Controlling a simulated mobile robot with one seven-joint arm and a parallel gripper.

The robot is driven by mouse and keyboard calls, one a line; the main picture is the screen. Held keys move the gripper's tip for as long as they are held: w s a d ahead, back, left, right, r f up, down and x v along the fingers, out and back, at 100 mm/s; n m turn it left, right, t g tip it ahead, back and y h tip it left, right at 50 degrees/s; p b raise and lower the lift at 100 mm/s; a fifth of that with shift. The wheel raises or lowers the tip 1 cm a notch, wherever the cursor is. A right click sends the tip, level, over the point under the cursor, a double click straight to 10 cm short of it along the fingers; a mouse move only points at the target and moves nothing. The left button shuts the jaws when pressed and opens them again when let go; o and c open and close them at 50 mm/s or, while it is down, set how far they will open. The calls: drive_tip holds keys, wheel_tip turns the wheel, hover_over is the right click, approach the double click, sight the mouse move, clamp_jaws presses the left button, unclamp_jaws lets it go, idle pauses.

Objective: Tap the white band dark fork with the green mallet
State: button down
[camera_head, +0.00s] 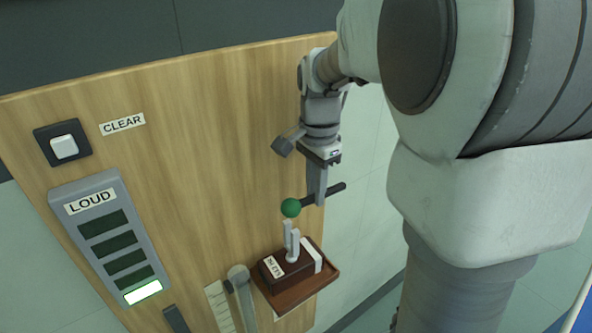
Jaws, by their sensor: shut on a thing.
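The white band dark fork (291,243) is a pale two-pronged fork standing upright on a dark brown box (292,271). The box has a white band near its right end and a small white label on top. My gripper (317,199) points down and is shut on the dark handle of the green mallet (291,207). The mallet's round green head is to the left of my gripper, just above the prong tips in the picture. I cannot tell whether the head touches the prongs. The fingertips are small and partly hidden by the handle.
The box sits on a brown shelf (307,290) at a wooden panel (190,130). A grey rod (243,295) stands left of it. A LOUD display (112,235) has its lowest bar lit. A white switch (64,146) is beside a CLEAR label.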

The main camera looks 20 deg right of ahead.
drive_tip(key=shift+f, duration=0.1)
wheel_tip(320, 180, down, 3)
drive_tip(key=shift+f+b, duration=0.1)
drive_tip(key=shift+b, duration=0.95)
wheel_tip(320, 180, up, 8)
drive_tip(key=p, duration=0.6)
drive_tip(key=shift+f, duration=0.35)
drive_tip(key=shift+f, duration=0.1)
